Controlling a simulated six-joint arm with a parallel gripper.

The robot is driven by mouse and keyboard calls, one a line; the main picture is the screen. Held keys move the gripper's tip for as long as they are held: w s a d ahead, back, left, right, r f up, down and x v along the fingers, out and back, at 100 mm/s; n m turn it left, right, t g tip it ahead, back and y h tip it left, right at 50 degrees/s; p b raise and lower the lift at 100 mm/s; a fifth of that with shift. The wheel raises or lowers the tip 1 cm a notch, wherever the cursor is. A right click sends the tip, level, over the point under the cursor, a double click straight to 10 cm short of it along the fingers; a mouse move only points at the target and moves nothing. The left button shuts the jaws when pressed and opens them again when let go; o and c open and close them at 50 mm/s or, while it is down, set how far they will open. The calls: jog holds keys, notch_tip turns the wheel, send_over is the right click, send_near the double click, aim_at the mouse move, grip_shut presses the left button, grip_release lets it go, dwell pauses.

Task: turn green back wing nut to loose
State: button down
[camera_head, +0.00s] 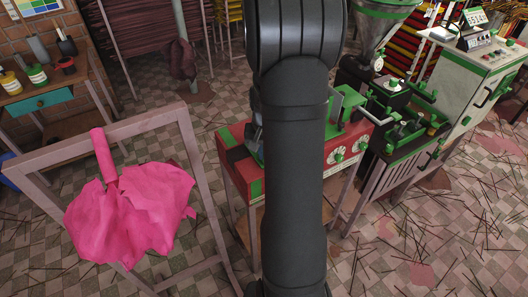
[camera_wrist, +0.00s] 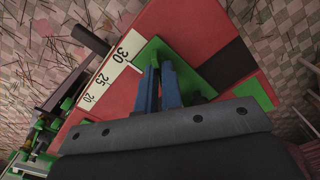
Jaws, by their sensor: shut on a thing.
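In the wrist view my gripper (camera_wrist: 160,68) points down at a green plate (camera_wrist: 204,78) on the red machine top (camera_wrist: 182,22). Its two blue fingers are close together, shut on a small part that they almost wholly hide. By its place this is the green back wing nut, but its shape and angle cannot be made out. In the head view the red machine (camera_head: 307,160) stands behind my black arm, which hides the gripper's tips and the nut.
A white scale (camera_wrist: 108,72) marked 20, 25, 30 runs beside the green plate. Green-and-black machines (camera_head: 405,135) stand to the right in the head view. A wooden frame with pink cloth (camera_head: 130,210) is at the left. Thin sticks litter the floor.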

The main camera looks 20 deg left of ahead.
jog(key=n, duration=1.1)
jog(key=shift+n, duration=0.4)
dwell(0.5)
jog(key=c, duration=1.6)
grip_release()
notch_tip(320, 180, up, 18)
jog(key=shift+f, duration=0.25)
